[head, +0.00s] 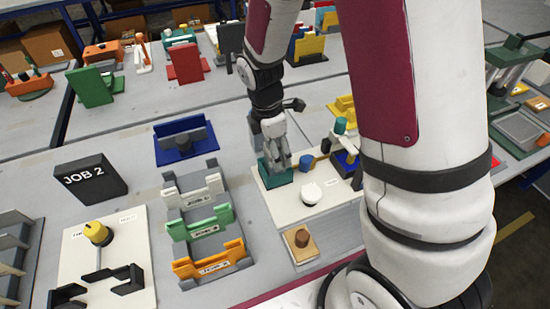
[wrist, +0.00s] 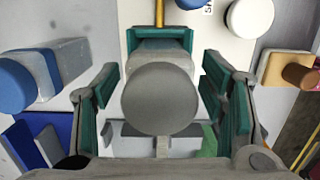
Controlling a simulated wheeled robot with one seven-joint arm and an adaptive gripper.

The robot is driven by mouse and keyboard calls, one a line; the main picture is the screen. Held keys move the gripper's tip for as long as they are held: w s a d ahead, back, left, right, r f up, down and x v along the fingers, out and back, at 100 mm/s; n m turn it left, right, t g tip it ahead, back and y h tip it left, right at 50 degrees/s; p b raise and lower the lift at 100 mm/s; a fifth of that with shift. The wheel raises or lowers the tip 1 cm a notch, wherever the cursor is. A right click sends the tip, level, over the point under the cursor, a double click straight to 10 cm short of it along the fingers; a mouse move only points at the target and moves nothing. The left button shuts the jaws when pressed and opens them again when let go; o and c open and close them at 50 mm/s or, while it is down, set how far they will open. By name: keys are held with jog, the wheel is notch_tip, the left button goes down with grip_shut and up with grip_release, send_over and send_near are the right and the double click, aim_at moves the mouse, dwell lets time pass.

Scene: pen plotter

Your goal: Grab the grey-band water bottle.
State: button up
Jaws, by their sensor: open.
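My gripper (head: 277,160) is low over the white plotter board (head: 322,222), at a teal block (head: 279,177). In the wrist view, my gripper (wrist: 165,100) is open, with its teal-padded fingers on either side of a grey round-topped piece (wrist: 160,98). There is a gap between that piece and each finger. The teal block (wrist: 182,42) is just beyond the grey piece. The lower part of the grey piece is hidden under its top.
A white knob (head: 312,193), a blue knob (head: 307,162) and a brown-knobbed wooden block (head: 303,246) are close to my gripper. To the left are a rack of coloured holders (head: 207,226) and a black JOB 2 sign (head: 91,178).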

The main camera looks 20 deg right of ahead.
jog(key=c, duration=1.1)
jog(key=shift+c, duration=0.3)
jog(key=shift+r, duration=0.15)
